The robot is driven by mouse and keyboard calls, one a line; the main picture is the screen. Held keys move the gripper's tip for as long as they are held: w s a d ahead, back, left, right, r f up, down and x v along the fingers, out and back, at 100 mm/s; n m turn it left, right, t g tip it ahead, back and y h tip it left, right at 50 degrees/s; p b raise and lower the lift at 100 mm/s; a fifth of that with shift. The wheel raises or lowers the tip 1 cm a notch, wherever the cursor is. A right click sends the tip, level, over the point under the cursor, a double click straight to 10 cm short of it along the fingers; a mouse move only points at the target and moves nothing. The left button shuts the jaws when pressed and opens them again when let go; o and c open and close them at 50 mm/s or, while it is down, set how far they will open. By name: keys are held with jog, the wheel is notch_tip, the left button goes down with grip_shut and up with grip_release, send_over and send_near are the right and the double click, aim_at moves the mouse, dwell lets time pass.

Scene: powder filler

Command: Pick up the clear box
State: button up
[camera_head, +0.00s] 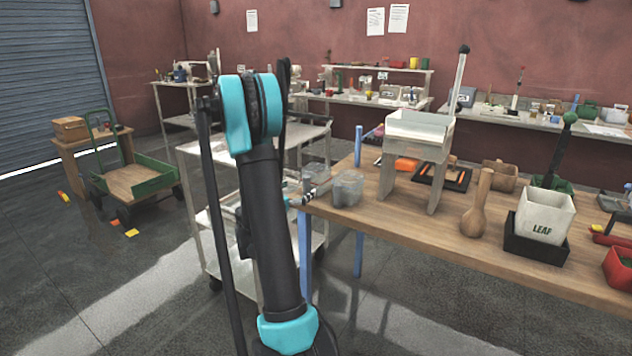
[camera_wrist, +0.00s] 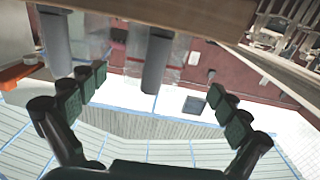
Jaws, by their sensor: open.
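Two see-through grey containers stand at the left end of the wooden table (camera_head: 425,232) in the head view: one farther left (camera_head: 316,174) and one nearer (camera_head: 348,188). I cannot tell which is the clear box. In the wrist view, a see-through shape (camera_wrist: 180,52) shows ahead of my gripper (camera_wrist: 157,108), but I cannot tell whether it is one of them. My gripper's dark green pads are wide apart with nothing between them. In the head view, my arm hides most of the gripper, left of the containers.
A white-topped stand (camera_head: 418,128) rises right of the containers. A wooden pestle-like tool (camera_head: 478,203) and a box marked LEAF (camera_head: 545,214) stand farther right. A metal cart (camera_head: 190,150) is behind my arm. A green-sided trolley (camera_head: 137,181) stands left.

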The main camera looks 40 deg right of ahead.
aim_at(307, 183)
jog(key=x, duration=0.5)
jog(key=shift+s+x, duration=0.15)
jog(key=shift+x, duration=1.15)
jog(key=shift+s+x, duration=0.15)
jog(key=shift+x, duration=1.15)
jog(key=shift+d+f, duration=0.1)
jog(key=shift+d, duration=0.05)
jog(key=c, duration=1.3)
jog(key=shift+c, duration=0.2)
